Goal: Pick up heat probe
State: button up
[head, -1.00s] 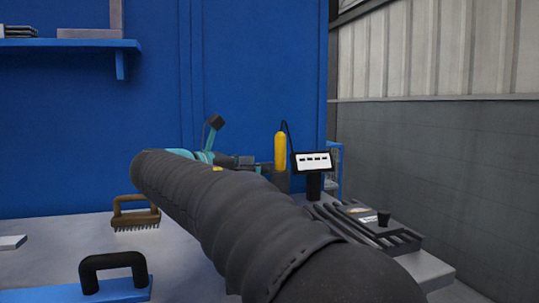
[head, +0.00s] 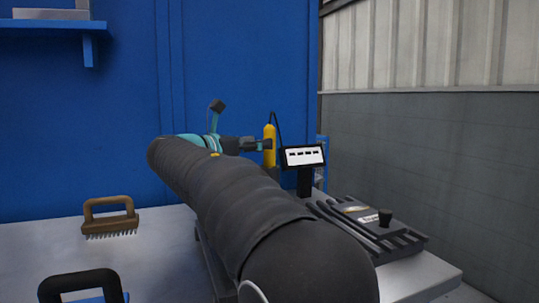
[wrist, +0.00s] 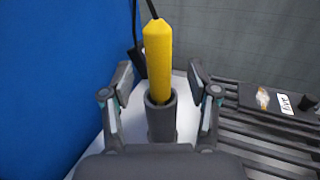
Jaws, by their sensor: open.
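The heat probe (wrist: 158,62) is a yellow rod with a dark cable at its top. It stands upright in a dark cylindrical holder (wrist: 161,118) in the wrist view. My gripper (wrist: 160,80) is open, with one finger on each side of the probe and gaps visible between fingers and probe. In the head view the yellow probe (head: 269,145) stands at the far end of my arm, and my gripper (head: 262,144) is level with it. The probe's lower part is hidden inside the holder.
A display box (head: 303,156) on a post stands right of the probe. A slotted dark plate (head: 370,226) lies on the grey table (head: 150,255). A brown brush (head: 111,216) and a black handle (head: 80,283) are at left. A blue wall is close behind.

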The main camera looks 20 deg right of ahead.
jog(key=shift+x, duration=2.6)
jog(key=shift+f, duration=0.1)
grip_shut()
